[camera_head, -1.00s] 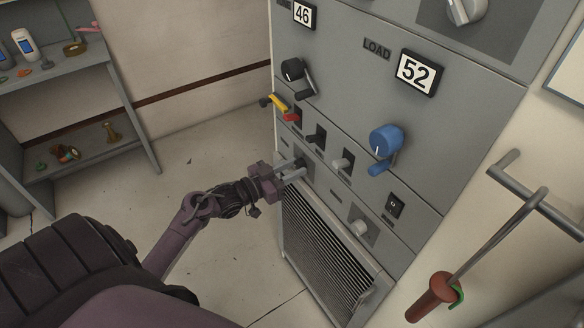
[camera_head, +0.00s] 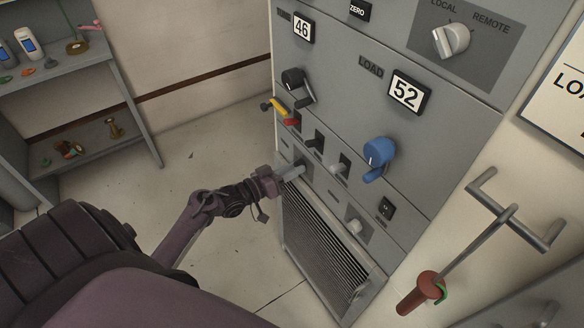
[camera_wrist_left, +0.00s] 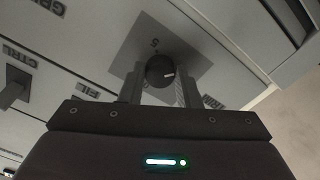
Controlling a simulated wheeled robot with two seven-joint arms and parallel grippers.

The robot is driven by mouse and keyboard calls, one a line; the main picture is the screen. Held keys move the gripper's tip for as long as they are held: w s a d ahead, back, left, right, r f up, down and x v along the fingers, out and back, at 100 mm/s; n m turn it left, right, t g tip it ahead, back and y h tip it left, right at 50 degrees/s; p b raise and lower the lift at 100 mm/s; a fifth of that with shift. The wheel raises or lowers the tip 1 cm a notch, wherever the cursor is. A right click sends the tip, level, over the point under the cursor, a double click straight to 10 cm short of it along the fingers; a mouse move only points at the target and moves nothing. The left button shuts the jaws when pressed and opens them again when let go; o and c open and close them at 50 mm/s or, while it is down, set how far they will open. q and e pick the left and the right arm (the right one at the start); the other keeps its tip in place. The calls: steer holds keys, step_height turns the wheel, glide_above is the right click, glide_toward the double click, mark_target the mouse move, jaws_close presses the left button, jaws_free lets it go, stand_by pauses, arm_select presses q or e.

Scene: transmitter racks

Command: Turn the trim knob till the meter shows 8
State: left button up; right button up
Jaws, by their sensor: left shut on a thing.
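The trim knob (camera_wrist_left: 160,70) is dark and round with a white pointer line, on a grey square plate in the left wrist view. A partly hidden label beside it ends in "RIM". My left gripper (camera_head: 292,173) reaches the lower left of the rack front in the head view and covers the knob there. In the left wrist view my left gripper (camera_wrist_left: 160,88) has one finger on each side of the knob, shut on it. My right gripper is not in view.
A black crank knob (camera_head: 293,79), a yellow lever (camera_head: 279,104) and a blue knob (camera_head: 378,152) stick out above my left gripper. A vent grille (camera_head: 322,250) lies below it. A red-handled tool (camera_head: 422,291) hangs at right. The floor left of the rack is clear.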

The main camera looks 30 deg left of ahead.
arm_select(q)
steer(key=shift+r, duration=0.1)
steer(key=o, duration=1)
steer(key=shift+c, duration=0.2)
steer(key=b+v, duration=0.1)
steer(key=v, duration=0.6)
steer(key=shift+s, duration=0.35)
steer(key=shift+a, duration=0.2)
